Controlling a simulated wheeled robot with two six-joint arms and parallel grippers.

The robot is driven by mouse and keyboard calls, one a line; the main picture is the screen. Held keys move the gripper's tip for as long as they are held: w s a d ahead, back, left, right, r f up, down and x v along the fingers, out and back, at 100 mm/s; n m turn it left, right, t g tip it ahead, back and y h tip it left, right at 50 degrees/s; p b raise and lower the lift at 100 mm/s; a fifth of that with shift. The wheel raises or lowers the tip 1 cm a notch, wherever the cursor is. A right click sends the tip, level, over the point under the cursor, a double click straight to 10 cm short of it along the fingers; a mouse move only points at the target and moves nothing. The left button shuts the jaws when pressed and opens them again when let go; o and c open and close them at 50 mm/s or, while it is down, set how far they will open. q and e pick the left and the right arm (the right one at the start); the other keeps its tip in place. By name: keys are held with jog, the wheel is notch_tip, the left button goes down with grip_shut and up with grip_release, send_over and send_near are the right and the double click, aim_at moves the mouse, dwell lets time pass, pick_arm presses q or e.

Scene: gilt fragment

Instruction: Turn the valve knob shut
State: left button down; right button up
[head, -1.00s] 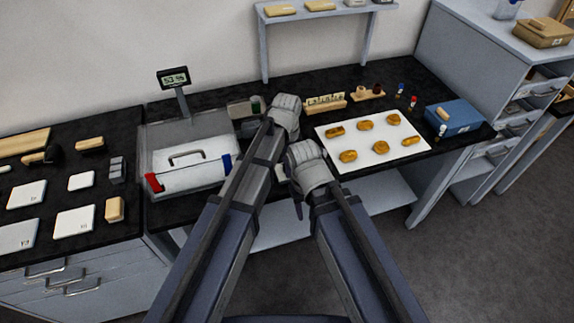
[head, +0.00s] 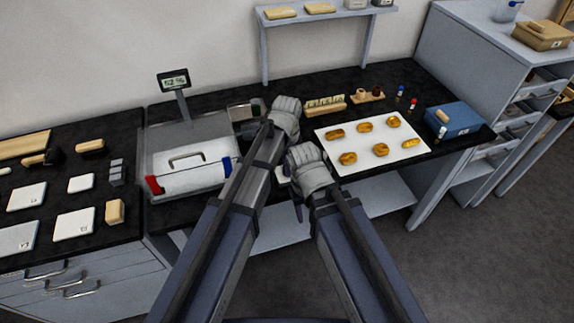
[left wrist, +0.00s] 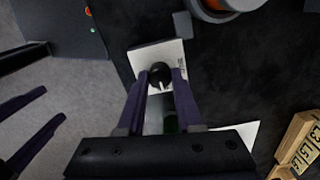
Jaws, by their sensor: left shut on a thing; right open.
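The valve knob (left wrist: 160,74) is black and round with a pale pointer mark that points down in the left wrist view. It stands over a white plate (left wrist: 157,54) near the bench's front edge. My left gripper (left wrist: 160,82) has its two dark purple fingers on either side of the knob and is shut on it. In the head view my left gripper (head: 284,118) is above the bench, and the knob is hidden. My right gripper (head: 308,172) is lower, near the front edge, open and empty; its spread fingers (left wrist: 50,104) show in the left wrist view.
A grey unit (head: 190,135) with a display (head: 173,80) stands at left. A white tray (head: 373,147) with several golden pieces lies at right.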

pick_arm(q)
jog(key=shift+n, duration=0.4)
jog(key=n, duration=0.3)
jog(key=shift+n, duration=0.4)
jog(key=n, duration=0.4)
jog(key=shift+n, duration=0.3)
jog(key=n, duration=0.4)
jog(key=shift+n, duration=2.5)
jog(key=c, duration=0.6)
grip_release()
